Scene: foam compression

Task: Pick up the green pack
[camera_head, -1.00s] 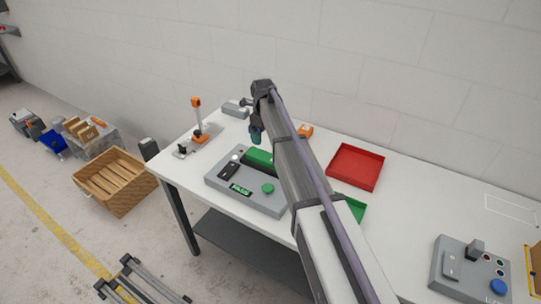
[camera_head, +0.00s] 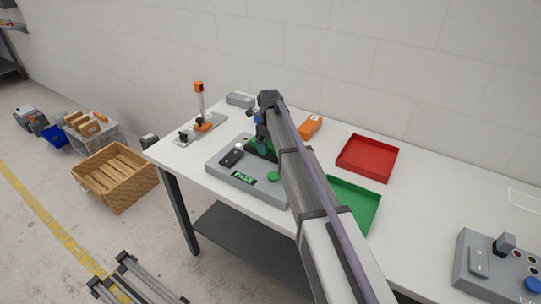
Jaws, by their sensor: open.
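The green pack (camera_head: 256,153) lies on the grey test device (camera_head: 221,171), behind its PASS display and round green button. It is partly hidden by my arm and wrist. My gripper (camera_head: 262,150) is open and points down at the pack from above. Its fingertips are small and dark here, and I cannot tell whether they touch the pack or straddle it.
A green tray (camera_head: 368,205) and a red tray (camera_head: 366,172) stand right of my arm. An orange handheld item (camera_head: 310,126) lies behind it. An orange-topped stand (camera_head: 201,108) is at the table's left end. A grey control box (camera_head: 482,262) is at right.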

